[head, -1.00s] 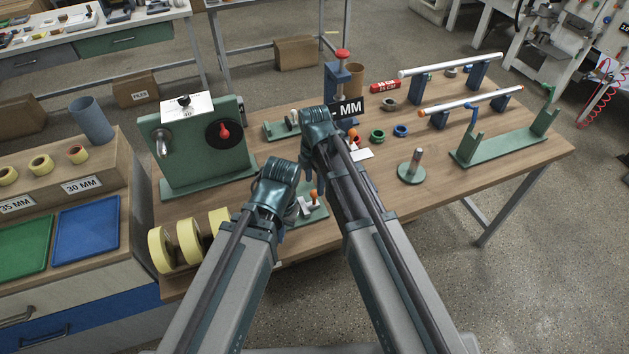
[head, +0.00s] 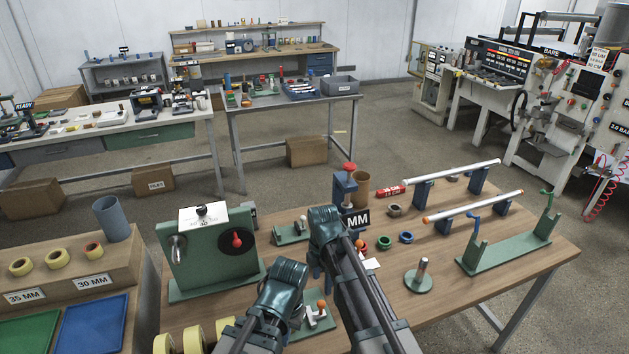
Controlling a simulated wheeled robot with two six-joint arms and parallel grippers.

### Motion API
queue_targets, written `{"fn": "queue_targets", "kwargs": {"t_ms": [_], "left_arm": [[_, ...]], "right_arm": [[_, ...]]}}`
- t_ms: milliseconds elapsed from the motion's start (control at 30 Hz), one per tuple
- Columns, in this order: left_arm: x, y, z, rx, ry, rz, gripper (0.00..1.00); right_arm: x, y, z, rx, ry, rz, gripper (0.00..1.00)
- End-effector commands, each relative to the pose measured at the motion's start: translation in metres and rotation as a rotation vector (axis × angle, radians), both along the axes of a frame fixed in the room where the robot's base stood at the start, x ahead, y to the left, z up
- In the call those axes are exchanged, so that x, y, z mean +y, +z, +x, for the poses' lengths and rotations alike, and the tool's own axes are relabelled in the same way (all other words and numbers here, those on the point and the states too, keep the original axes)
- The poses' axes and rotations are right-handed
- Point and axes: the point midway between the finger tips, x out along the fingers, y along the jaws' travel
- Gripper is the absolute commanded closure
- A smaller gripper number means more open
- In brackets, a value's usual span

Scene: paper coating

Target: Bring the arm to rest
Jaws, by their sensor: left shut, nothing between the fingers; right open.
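My two arms reach in from the bottom edge over the wooden workbench (head: 420,308). My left gripper (head: 288,318) is the lower one, shut and empty, near a small green fixture with an orange knob (head: 321,305). My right gripper (head: 317,268) is farther in, open and empty, in front of the blue post with a red top (head: 346,184) and the MM sign (head: 358,220). The wrists hide most of both sets of fingers.
A green machine with a red knob (head: 210,252) stands left of my grippers. Yellow tape rolls (head: 194,337) stand in front of it. Right are a green stand (head: 510,242), white rods on blue supports (head: 457,171) and a green disc with a peg (head: 421,280). Bare wood lies between some items.

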Motion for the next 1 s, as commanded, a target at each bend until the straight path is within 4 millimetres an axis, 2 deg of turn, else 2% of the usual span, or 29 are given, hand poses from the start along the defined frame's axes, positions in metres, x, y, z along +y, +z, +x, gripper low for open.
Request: {"fn": "queue_targets", "kwargs": {"t_ms": [67, 167, 400, 600, 800, 1000], "left_arm": [[0.000, 0.000, 0.000, 0.000, 0.000, 0.000, 1.00], [0.000, 0.000, 0.000, 0.000, 0.000, 0.000, 1.00], [0.000, 0.000, 0.000, 0.000, 0.000, 0.000, 1.00], [0.000, 0.000, 0.000, 0.000, 0.000, 0.000, 1.00], [0.000, 0.000, 0.000, 0.000, 0.000, 0.000, 1.00], [0.000, 0.000, 0.000, 0.000, 0.000, 0.000, 1.00]], "right_arm": [[-0.004, 0.000, -0.003, -0.001, -0.037, 0.001, 0.37], [-0.016, 0.000, -0.012, -0.007, -0.184, 0.003, 0.37], [-0.065, 0.000, -0.048, -0.026, -0.858, 0.016, 0.37], [-0.096, 0.000, -0.075, -0.037, -1.385, 0.037, 0.37], [-0.115, 0.000, -0.092, -0.041, -1.726, 0.053, 0.37], [-0.128, 0.001, -0.107, -0.043, -1.992, 0.069, 0.37]]}}
